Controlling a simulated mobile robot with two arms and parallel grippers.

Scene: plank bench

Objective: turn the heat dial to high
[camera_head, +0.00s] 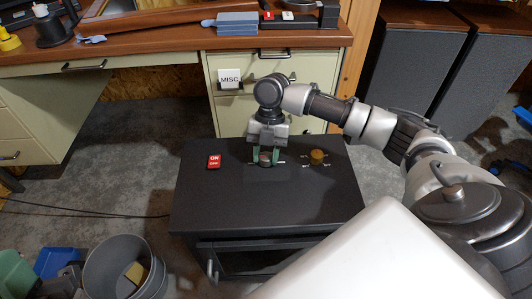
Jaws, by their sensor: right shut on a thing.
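A small pale mark shows just right of that dial. A brownish-orange knob (317,156) sits to the right, apart from the gripper, with tiny pale labels around it. The labels are too small to read, so I cannot tell which control is for heat. My left gripper is out of view.
A red ON switch (214,161) is on the box's left. Behind is a wooden-topped desk (160,48) with cream drawers, one tagged MISC. A grey bin (108,272) stands at the lower left. Dark speakers (410,62) stand at the upper right.

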